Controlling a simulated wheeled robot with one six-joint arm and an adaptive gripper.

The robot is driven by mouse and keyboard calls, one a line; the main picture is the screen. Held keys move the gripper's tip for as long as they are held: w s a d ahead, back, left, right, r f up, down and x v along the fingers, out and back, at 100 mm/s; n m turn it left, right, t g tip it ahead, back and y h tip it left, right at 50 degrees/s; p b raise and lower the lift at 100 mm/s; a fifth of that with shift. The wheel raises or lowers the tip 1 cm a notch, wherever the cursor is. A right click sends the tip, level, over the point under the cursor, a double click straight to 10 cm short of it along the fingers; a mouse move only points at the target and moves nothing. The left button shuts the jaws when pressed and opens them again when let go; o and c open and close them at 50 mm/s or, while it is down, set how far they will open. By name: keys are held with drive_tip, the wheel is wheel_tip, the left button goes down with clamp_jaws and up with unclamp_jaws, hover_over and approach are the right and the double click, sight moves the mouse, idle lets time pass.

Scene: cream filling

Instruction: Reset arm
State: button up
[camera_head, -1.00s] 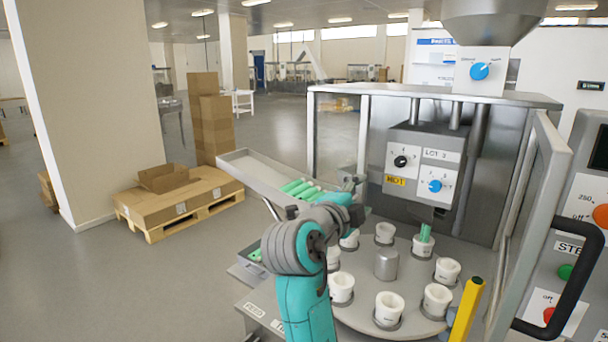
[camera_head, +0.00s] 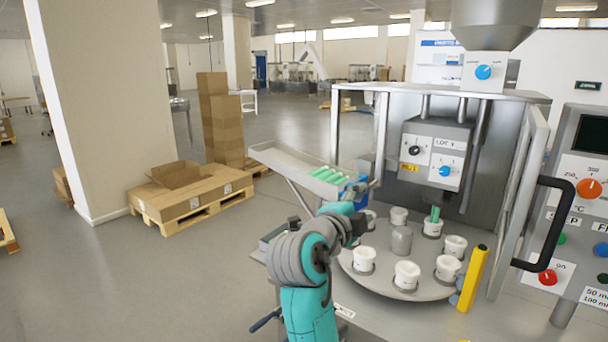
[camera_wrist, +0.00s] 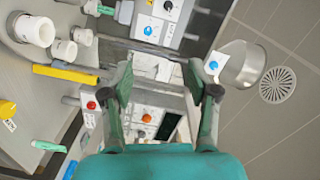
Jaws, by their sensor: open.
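My arm (camera_head: 305,262) rises from the bottom of the head view, in front of the left side of the filling machine. My gripper (camera_wrist: 160,80) shows in the wrist view with its two fingers wide apart and nothing between them. Its fingertips are hidden behind my arm in the head view. In the wrist view the gripper faces the machine's dials, with the hopper (camera_wrist: 243,65) to the right and white cups (camera_wrist: 35,30) at the upper left.
A round turntable (camera_head: 385,290) carries several white cups (camera_head: 406,274). A yellow post (camera_head: 473,278) and an open door with a black handle (camera_head: 548,225) stand at the right. A chute (camera_head: 290,165) holds green tubes. Boxes on a pallet (camera_head: 190,205) stand on the floor at left.

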drive_tip(key=s+d+f+n+t+y, duration=0.1)
drive_tip(key=s+f+n+y, duration=0.35)
drive_tip(key=f, duration=1.05)
drive_tip(key=s+d+f+n+y, duration=0.2)
drive_tip(key=s+f+n, duration=0.5)
drive_tip(key=f, duration=0.7)
drive_tip(key=s+d+f+n+y, duration=0.1)
drive_tip(key=s+f+n, duration=0.2)
drive_tip(key=s+f, duration=0.4)
drive_tip(key=s+d+f+n+y, duration=0.1)
drive_tip(key=s+f+n+y, duration=0.3)
drive_tip(key=s, duration=0.6)
drive_tip(key=s+d+r+n+h, duration=0.1)
drive_tip(key=s+r, duration=0.1)
drive_tip(key=s, duration=1.2)
drive_tip(key=s+d+r+n, duration=0.1)
drive_tip(key=s+r+n, duration=0.1)
drive_tip(key=s, duration=1.2)
drive_tip(key=shift+s+r+g+h, duration=0.15)
drive_tip(key=shift+r+g+h, duration=0.05)
drive_tip(key=shift+g+h, duration=0.2)
